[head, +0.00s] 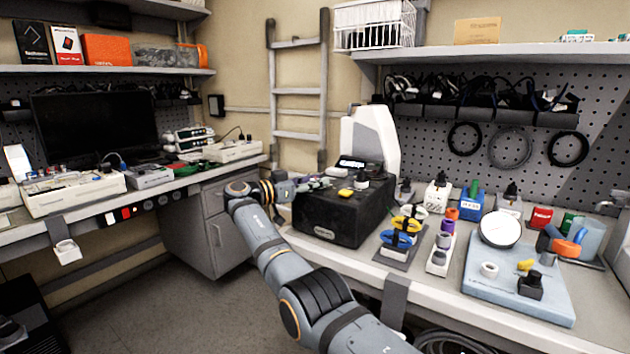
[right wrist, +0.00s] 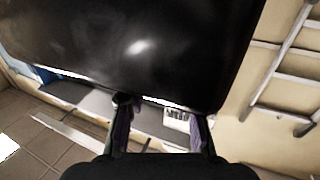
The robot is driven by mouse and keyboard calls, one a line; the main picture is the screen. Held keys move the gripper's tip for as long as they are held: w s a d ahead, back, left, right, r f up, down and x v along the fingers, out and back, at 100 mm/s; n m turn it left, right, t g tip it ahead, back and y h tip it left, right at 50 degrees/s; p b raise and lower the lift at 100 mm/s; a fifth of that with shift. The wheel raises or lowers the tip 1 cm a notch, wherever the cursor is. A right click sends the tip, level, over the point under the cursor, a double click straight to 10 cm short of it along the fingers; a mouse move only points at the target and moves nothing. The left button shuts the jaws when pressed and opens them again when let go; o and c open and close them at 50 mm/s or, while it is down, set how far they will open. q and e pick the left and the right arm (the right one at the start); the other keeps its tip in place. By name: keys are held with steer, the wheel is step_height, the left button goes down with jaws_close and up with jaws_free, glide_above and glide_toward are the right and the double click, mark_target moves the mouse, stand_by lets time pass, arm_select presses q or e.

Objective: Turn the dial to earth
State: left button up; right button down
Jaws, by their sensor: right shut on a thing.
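A black box-shaped device (head: 338,217) stands on the right-hand bench, with a small display and a yellow part (head: 346,192) on its top. My right gripper (head: 322,183) is at the upper left edge of this device, its fingers closed on a part there. In the right wrist view the dark, glossy body (right wrist: 140,45) fills the upper picture, and my right gripper's fingers (right wrist: 162,112) reach up to its lower edge. The gripped part looks to be the dial, but it is mostly hidden. I cannot read its markings. My left gripper is not in view.
Right of the device stand a rack with blue and yellow parts (head: 398,238), a pale blue board with a round gauge (head: 500,230) and several small bottles. A ladder (head: 298,92) leans on the wall behind. The floor (head: 190,310) between the benches is clear.

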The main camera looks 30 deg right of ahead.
steer(key=shift+f, duration=0.1)
stand_by(0.5)
steer(key=c, duration=1)
jaws_free()
